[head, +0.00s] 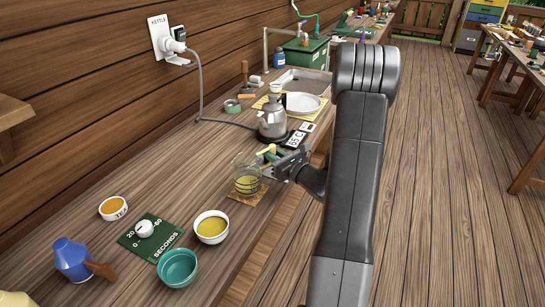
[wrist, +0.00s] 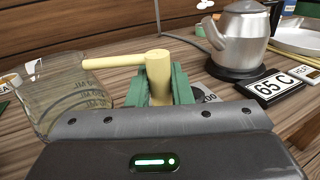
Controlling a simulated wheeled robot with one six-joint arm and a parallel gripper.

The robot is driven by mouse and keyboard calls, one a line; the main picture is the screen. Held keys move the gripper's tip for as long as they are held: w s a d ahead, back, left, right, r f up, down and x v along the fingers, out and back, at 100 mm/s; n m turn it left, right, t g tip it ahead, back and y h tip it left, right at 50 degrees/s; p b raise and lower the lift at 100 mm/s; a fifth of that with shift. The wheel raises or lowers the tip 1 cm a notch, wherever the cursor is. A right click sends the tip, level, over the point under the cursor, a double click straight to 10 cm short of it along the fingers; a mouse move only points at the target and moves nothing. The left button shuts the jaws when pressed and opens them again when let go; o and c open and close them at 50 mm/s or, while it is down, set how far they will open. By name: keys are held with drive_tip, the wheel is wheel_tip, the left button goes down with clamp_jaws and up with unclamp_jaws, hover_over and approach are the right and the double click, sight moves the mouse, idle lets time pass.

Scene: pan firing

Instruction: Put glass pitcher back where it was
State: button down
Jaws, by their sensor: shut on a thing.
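The glass pitcher (head: 246,180) is clear, with marked lines and yellow liquid in its lower part. It is upright over a tan mat (head: 248,197) near the bench's front edge; I cannot tell whether its base touches the mat. In the wrist view the pitcher (wrist: 62,98) is at the left, with a pale wooden handle (wrist: 110,60) reaching right. My gripper (head: 268,157) is shut on this handle from the right side. Its green fingers (wrist: 158,88) enclose the upright grip of the handle, hiding its lower part.
A steel kettle (head: 272,122) stands just behind, by a 65 C sign (wrist: 275,88). In front are a bowl of yellow liquid (head: 212,229), a teal bowl (head: 177,268), a seconds dial (head: 145,229), a tea bowl (head: 114,208) and a blue jug (head: 72,257). Bare bench lies left of the pitcher.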

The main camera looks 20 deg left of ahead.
drive_tip(key=shift+f, duration=0.5)
drive_tip(key=shift+f, duration=0.2)
drive_tip(key=c, duration=1.3)
unclamp_jaws()
drive_tip(key=shift+r, duration=0.15)
drive_tip(key=shift+s+d, duration=0.1)
drive_tip(key=shift+d, duration=0.1)
drive_tip(key=b+v, duration=0.2)
drive_tip(key=v, duration=0.9)
drive_tip(key=shift+s+d, duration=0.2)
drive_tip(key=shift+d, duration=0.05)
